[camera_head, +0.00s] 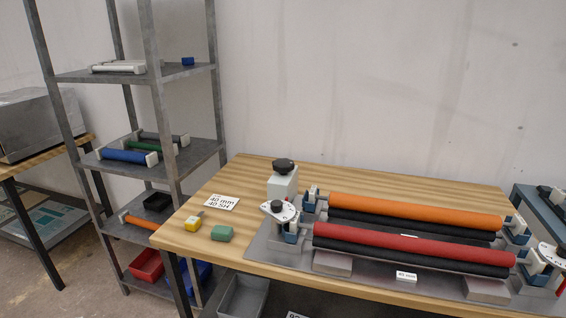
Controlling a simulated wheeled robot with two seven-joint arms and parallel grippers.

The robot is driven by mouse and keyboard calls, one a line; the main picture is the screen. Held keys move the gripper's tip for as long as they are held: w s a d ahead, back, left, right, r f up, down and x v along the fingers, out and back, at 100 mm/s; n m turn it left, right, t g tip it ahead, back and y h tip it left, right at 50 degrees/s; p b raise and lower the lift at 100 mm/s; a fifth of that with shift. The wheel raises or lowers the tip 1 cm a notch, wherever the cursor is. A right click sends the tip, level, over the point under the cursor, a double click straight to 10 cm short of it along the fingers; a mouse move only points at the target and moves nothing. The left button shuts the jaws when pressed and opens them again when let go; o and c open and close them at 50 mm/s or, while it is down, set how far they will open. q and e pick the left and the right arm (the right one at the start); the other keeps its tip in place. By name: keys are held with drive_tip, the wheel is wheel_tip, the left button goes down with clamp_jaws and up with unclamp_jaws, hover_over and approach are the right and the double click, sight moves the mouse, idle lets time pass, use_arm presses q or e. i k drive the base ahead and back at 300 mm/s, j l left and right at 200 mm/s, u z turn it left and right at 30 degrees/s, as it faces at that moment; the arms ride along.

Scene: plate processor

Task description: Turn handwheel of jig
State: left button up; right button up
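The jig (262,243) lies on the wooden table, a grey base plate with an orange roller (415,209) behind a red roller (412,243). Black rollers run alongside them. At its left end is a white disc with dark marks and a black knob (278,210). A similar white disc (549,255) sits at the right end, near the picture's edge. Behind the left disc a black round knob (284,166) tops a pale block (282,185). I cannot tell which of these is called the handwheel. Neither of my grippers is in view.
A grey shelf rack (190,153) with rollers and bins stands left. A grey bin (243,297) is below the table.

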sight(284, 166)
drive_tip(key=i+u, duration=0.2)
drive_tip(key=u, duration=0.15)
drive_tip(key=i+l+u, duration=0.2)
drive_tip(key=u, duration=0.15)
drive_tip(key=i+l+u, duration=0.15)
drive_tip(key=u, duration=0.2)
drive_tip(key=i, duration=0.05)
